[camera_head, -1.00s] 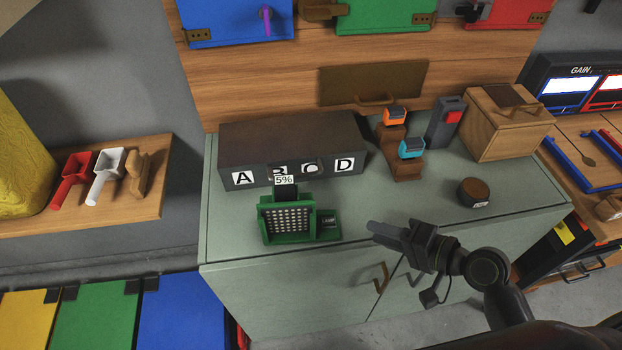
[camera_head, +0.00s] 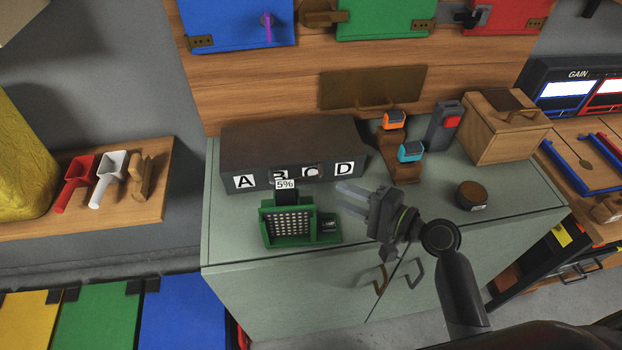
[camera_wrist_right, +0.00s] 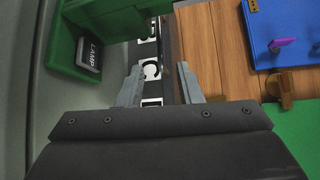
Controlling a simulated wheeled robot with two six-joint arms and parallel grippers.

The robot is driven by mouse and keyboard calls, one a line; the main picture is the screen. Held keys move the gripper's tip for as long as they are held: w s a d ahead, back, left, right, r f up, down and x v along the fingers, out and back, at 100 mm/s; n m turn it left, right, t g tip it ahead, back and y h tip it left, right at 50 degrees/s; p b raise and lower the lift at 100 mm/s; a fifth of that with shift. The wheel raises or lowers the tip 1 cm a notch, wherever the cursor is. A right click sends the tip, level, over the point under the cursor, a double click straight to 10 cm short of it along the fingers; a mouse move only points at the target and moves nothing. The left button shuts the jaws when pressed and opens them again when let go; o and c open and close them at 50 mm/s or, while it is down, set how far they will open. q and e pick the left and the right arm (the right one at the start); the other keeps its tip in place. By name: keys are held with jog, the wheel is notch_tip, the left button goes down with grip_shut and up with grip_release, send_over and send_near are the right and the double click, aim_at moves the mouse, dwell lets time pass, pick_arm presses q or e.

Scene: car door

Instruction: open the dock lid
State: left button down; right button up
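The dock appears to be the long dark box (camera_head: 290,140) on the cabinet top. Its top is down, and its front carries white letter plates, with A (camera_head: 244,182) and D (camera_head: 344,169) clearest; the middle ones are partly covered. My right gripper (camera_head: 343,197) is in front of the box's right end, just right of the green device, apart from the box and empty. In the right wrist view its two fingers (camera_wrist_right: 158,82) stand apart, with letter plates (camera_wrist_right: 151,70) seen between them. My left gripper is not in view.
A green device (camera_head: 288,224) with a grid and a 5% tag stands before the box; its LAMP label (camera_wrist_right: 88,56) shows in the wrist view. A stepped wooden stand (camera_head: 400,165), a wooden box (camera_head: 505,125) and a round brown piece (camera_head: 472,194) stand to the right.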

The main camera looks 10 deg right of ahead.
aim_at(305, 180)
jog(key=p+x, duration=0.1)
jog(key=x, duration=0.8)
jog(key=shift+w+a+f, duration=0.1)
jog(key=shift+w+a, duration=0.1)
jog(key=shift+a, duration=0.05)
grip_shut()
